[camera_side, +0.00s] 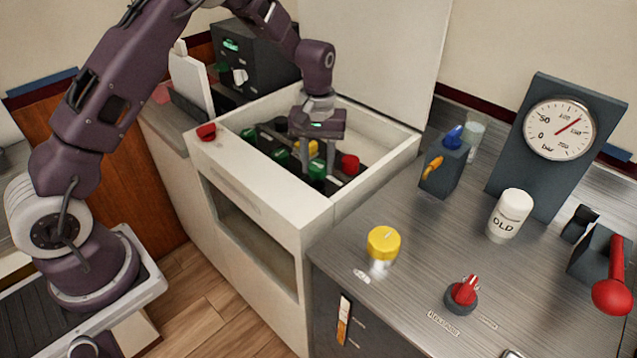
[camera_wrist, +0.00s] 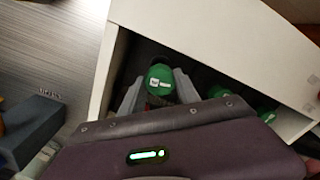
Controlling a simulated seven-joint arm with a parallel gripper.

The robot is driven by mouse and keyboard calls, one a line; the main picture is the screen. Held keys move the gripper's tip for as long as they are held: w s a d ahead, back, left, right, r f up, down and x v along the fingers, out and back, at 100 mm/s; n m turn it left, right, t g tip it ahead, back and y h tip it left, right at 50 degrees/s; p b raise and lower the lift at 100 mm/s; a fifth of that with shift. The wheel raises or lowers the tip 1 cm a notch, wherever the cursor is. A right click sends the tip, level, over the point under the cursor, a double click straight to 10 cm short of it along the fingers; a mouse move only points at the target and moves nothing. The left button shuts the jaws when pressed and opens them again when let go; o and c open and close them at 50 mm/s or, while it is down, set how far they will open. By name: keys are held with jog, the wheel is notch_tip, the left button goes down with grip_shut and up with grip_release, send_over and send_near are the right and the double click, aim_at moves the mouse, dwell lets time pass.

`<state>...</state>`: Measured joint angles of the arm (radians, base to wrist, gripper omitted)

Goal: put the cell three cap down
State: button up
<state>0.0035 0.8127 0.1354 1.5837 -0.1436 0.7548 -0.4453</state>
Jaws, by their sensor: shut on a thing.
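My gripper (camera_side: 316,160) reaches down into the open-topped white cabinet (camera_side: 265,205). In the wrist view my gripper (camera_wrist: 158,98) has its two grey fingers on either side of a green cap (camera_wrist: 160,80) with a small white label, and is shut on it. The label is too small to read, so I cannot tell if this is the cell three cap. The same cap seems to be the front green one (camera_side: 317,171) in the side view. Whether its underside touches the row below is hidden. More green caps (camera_side: 280,157) stand along the row.
A yellow cap (camera_side: 313,148) and a red cap (camera_side: 350,164) are inside the cabinet, close to my gripper. Another red cap (camera_side: 206,131) sits on the cabinet's rim.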

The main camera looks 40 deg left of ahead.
jog(key=shift+r, duration=0.45)
jog(key=shift+r, duration=0.1)
jog(key=s+d+r+m, duration=0.2)
jog(key=s+r, duration=0.7)
jog(key=r, duration=0.2)
jog(key=f, duration=0.6)
jog(key=s+f, duration=0.1)
jog(key=f, duration=0.2)
jog(key=shift+f, duration=0.45)
jog(key=o, duration=1.3)
jog(key=shift+f, duration=0.15)
jog(key=shift+c, duration=0.2)
